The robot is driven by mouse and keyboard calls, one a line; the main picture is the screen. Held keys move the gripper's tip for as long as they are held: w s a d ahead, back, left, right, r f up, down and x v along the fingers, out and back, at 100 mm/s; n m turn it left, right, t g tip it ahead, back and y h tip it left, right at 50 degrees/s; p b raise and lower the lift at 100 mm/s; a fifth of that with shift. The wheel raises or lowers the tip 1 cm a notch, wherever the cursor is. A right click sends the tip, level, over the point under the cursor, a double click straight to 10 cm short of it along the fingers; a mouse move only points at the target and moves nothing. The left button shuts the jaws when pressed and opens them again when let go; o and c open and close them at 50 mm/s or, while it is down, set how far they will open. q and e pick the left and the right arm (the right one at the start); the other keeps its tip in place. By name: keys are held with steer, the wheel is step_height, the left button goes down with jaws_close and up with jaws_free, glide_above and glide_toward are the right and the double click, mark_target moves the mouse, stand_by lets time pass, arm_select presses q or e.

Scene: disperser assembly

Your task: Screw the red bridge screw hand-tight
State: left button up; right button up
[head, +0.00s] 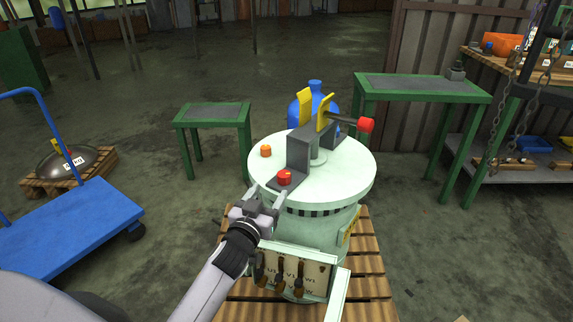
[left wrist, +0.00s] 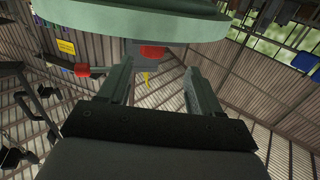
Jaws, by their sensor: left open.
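The red bridge screw (head: 284,177) stands upright in the near foot of the grey bridge (head: 299,152) on top of the pale green disperser lid (head: 340,178). My left gripper (head: 265,193) is open at the lid's near left edge, its fingers to either side of the screw's near side. In the left wrist view the red screw head (left wrist: 152,52) shows beyond and between the open fingers (left wrist: 158,82), apart from them. The screw's thread is hidden. My right gripper is in neither view.
An orange screw (head: 266,150) sits on the lid's left. Green tables (head: 212,113) stand behind; a blue cart (head: 75,235) stands left.

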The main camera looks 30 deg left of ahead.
mark_target(281, 179)
arm_select(q)
steer(key=shift+w+d+r+b, duration=0.1)
steer(key=shift+w+b, duration=0.1)
steer(key=shift+w, duration=0.95)
steer(key=shift+w+a+r+b, duration=0.1)
steer(key=shift+w+b, duration=0.1)
steer(key=shift+w, duration=0.95)
steer(key=shift+w+d+r+b, duration=0.1)
steer(key=shift+w+b, duration=0.1)
steer(key=shift+w, duration=0.95)
steer(key=shift+c, duration=0.3)
steer(key=c, duration=1)
